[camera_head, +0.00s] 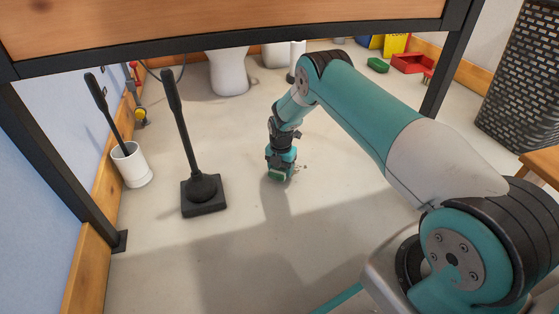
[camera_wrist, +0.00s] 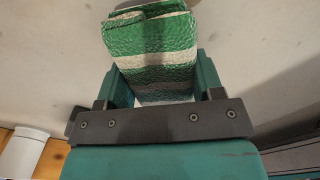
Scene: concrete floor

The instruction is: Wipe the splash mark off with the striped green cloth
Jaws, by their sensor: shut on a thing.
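My gripper (camera_head: 281,169) is low at the floor, pointing down. It is shut on the striped green cloth (camera_wrist: 151,50), which is folded, with green, cream and grey bands, and sits between the two fingers in the wrist view. In the head view only a small green part of the cloth (camera_head: 276,176) shows under the gripper, at or very near the floor. Small dark specks of what looks like the splash mark (camera_head: 300,168) show just right of the gripper. Any part of the mark under the gripper and cloth is hidden.
A toilet (camera_head: 229,73) is behind. A red tray (camera_head: 411,64) and woven basket (camera_head: 520,80) are at right. The front floor is clear.

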